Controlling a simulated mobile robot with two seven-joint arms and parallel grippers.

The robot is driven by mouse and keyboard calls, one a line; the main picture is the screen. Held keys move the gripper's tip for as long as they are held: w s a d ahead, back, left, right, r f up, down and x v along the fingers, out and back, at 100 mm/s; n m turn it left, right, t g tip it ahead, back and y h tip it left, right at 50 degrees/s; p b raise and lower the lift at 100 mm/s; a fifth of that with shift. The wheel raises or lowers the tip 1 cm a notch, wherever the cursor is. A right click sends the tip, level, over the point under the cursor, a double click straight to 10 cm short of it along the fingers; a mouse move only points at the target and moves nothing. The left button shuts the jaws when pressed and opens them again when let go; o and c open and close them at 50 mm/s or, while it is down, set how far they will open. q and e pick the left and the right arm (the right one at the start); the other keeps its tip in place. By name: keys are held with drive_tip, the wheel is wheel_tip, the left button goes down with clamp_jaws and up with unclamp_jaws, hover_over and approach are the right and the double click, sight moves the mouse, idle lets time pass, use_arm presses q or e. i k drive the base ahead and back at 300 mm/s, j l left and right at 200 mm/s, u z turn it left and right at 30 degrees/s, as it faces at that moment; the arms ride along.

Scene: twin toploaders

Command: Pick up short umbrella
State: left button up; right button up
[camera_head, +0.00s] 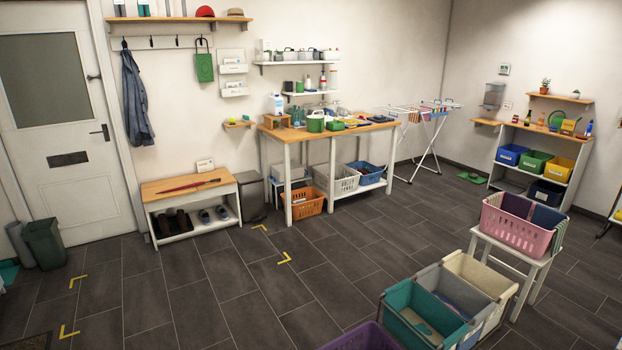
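A long, thin red item (188,186), which looks like a folded umbrella, lies flat on the wooden top of a low white bench (158,189) near the door. Its right end looks dark. I see no second umbrella to compare its length with. Neither of my grippers is in view.
Shoes (175,222) sit under the bench, and a grey bin (251,195) stands to its right. A work table (338,134) is farther right. Baskets, including a pink one (513,230) on a stool, fill the lower right. The tiled floor before the bench is clear.

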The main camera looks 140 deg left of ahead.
sight(189, 186)
drive_tip(key=u, duration=1.75)
drive_tip(key=j+u, duration=0.1)
drive_tip(key=u, duration=0.65)
drive_tip(key=j+u, duration=0.15)
drive_tip(key=u, duration=0.25)
drive_tip(key=j+u, duration=0.1)
drive_tip(key=u, duration=0.3)
drive_tip(key=i+j+u, duration=0.15)
drive_tip(key=j+u, duration=0.3)
drive_tip(key=i+j+u, duration=0.2)
drive_tip(key=j+u, duration=0.2)
drive_tip(key=i+j+u, duration=0.25)
drive_tip(key=u, duration=0.2)
drive_tip(key=i+j+u, duration=0.3)
drive_tip(key=u, duration=0.15)
drive_tip(key=i+j+u, duration=0.1)
drive_tip(key=i+u, duration=0.35)
drive_tip(key=i, duration=1.5)
drive_tip(key=i+j+z, duration=0.2)
drive_tip(key=i, duration=0.3)
drive_tip(key=i+j+z, duration=0.2)
drive_tip(key=i, duration=0.35)
drive_tip(key=j+u, duration=0.1)
drive_tip(key=u, duration=0.3)
drive_tip(key=i+j+u, duration=0.3)
drive_tip(key=j+u, duration=0.2)
drive_tip(key=i+j+u, duration=0.3)
drive_tip(key=u, duration=0.15)
drive_tip(key=i, duration=0.1)
